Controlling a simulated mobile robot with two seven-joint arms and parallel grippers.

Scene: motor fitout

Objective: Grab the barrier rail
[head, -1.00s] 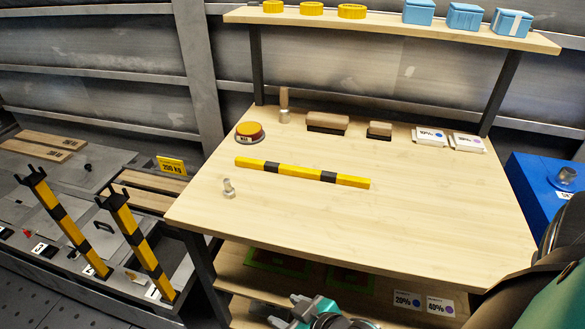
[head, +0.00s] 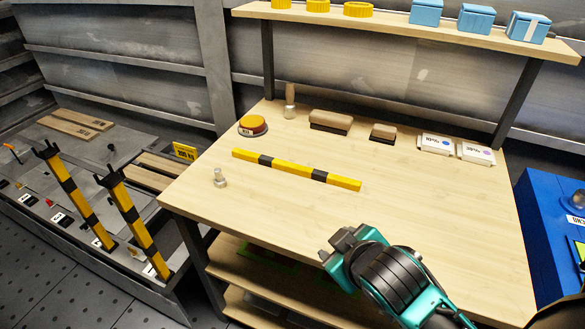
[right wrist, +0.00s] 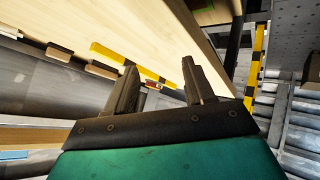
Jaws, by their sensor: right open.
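The barrier rail (head: 296,170) is a long yellow bar with black bands. It lies flat across the middle of the wooden workbench top (head: 420,240). My right gripper (head: 338,243) is over the front part of the bench in the head view, in front of the rail's right end and apart from it. In the right wrist view the open fingers (right wrist: 158,90) have nothing between them up close, and the rail (right wrist: 130,66) shows beyond them, partly hidden by the left finger. My left gripper is not in view.
A small metal fitting (head: 219,177) sits near the left edge. Two striped posts (head: 132,220) stand left of the bench. A shelf (head: 400,31) spans the back.

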